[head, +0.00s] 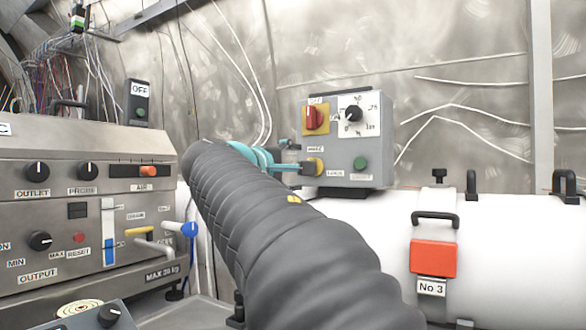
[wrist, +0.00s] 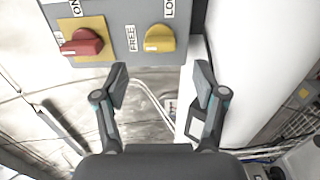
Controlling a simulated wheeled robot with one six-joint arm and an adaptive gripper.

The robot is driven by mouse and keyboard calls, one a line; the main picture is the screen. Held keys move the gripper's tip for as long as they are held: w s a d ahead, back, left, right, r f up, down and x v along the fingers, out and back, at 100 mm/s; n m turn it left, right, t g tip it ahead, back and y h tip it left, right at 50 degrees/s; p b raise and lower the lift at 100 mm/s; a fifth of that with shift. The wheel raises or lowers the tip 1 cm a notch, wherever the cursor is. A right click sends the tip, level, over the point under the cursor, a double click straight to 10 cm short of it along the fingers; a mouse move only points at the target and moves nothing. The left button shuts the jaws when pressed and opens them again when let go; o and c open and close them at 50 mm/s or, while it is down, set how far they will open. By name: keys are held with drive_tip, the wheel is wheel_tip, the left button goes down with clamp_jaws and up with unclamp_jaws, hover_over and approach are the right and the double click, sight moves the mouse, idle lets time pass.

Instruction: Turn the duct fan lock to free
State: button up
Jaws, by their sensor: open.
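The fan lock is a yellow knob (wrist: 158,39) on the front of a grey control box (head: 370,160). In the wrist view, a FREE label lies left of the knob and a LOCK label lies at its upper right. The exact setting the knob points at is hard to tell. My gripper (wrist: 160,74) is open and empty, its two fingers spread just short of the knob, one toward each side. In the head view the knob (head: 317,166) shows at the box's lower left, with my gripper beside it and partly hidden behind my arm.
A red switch (head: 314,118) on a yellow plate, a black dial (head: 353,114) and a green button (head: 360,163) share the box. A white duct (head: 490,235) with a red No 3 tag (head: 433,258) runs at right. A steel panel with several knobs (head: 85,220) stands at left.

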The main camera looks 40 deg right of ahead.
drive_tip(key=shift+v, duration=2.6)
drive_tip(key=w+a+f+y, duration=0.1)
drive_tip(key=a+f+y, duration=0.25)
drive_tip(key=f, duration=0.85)
drive_tip(key=a+f+y, duration=0.3)
drive_tip(key=f+y, duration=0.2)
drive_tip(key=f, duration=0.7)
drive_tip(key=s+a+f+m+y, duration=0.2)
drive_tip(key=s+a+f+y, duration=0.2)
drive_tip(key=s+f, duration=0.5)
drive_tip(key=s+a+f+m+g+y, duration=0.1)
drive_tip(key=s+a+f+y, duration=0.3)
drive_tip(key=s+a+f, duration=0.5)
wheel_tip(320, 180, down, 4)
drive_tip(key=shift+a+r+m, duration=0.2)
drive_tip(key=shift+r+m, duration=0.05)
drive_tip(key=shift+m, duration=0.55)
